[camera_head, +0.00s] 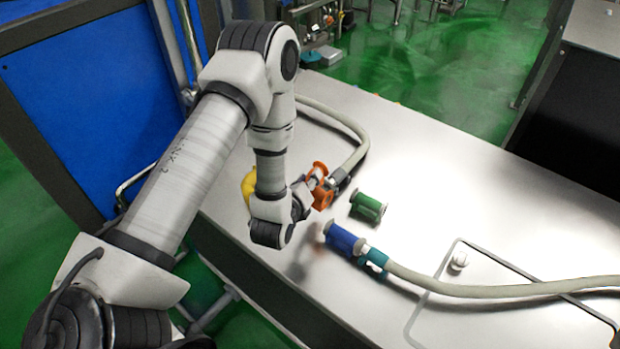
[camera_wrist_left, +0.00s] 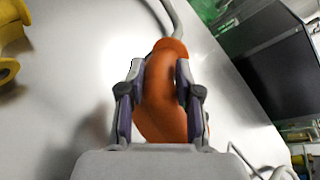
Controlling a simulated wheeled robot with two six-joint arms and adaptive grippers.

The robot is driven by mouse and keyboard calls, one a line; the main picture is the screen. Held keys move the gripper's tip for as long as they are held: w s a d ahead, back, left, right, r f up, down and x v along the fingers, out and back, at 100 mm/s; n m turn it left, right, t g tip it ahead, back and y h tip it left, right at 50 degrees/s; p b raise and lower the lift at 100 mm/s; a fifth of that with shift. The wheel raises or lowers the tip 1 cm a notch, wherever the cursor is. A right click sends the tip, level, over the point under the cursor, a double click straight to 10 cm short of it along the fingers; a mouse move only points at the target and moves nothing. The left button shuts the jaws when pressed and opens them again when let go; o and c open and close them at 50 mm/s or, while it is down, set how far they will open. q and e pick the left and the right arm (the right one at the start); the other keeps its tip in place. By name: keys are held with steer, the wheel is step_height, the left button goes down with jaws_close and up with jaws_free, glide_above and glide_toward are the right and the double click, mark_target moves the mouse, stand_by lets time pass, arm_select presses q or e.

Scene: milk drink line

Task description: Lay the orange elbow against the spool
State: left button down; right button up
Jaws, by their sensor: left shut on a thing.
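My left gripper (camera_head: 307,190) is shut on the orange elbow (camera_head: 322,198), low over the steel table. In the left wrist view the orange elbow (camera_wrist_left: 165,90) sits between both fingers, its flanged end pointing away. A green flanged piece (camera_head: 368,206), shaped like a short spool, lies on the table just right of the elbow, with a small gap. A blue cylinder (camera_head: 343,240) lies nearer, at the end of a hose. I cannot tell for sure which piece is the spool. My right gripper is not in view.
A grey hose (camera_head: 352,135) curves in behind the elbow; whether they touch is unclear. A teal clamp (camera_head: 374,259) and second hose (camera_head: 480,290) adjoin the blue cylinder. A yellow flanged piece (camera_wrist_left: 10,40) shows left. The table (camera_head: 480,190) is clear at back right.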

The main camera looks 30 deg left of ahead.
arm_select(q)
steer(key=shift+w+d, duration=0.1)
steer(key=shift+w, duration=0.1)
steer(key=shift+s+f+b, duration=0.1)
steer(key=shift+s+b, duration=0.15)
steer(key=shift+b, duration=0.1)
steer(key=f+b, duration=0.6)
steer(key=b, duration=0.1)
steer(key=shift+s+f, duration=0.2)
steer(key=shift+f, duration=0.9)
steer(key=shift+f+b, duration=0.35)
steer(key=shift+f, duration=0.05)
steer(key=c, duration=0.7)
jaws_free()
steer(key=v, duration=0.7)
steer(key=shift+s, duration=0.25)
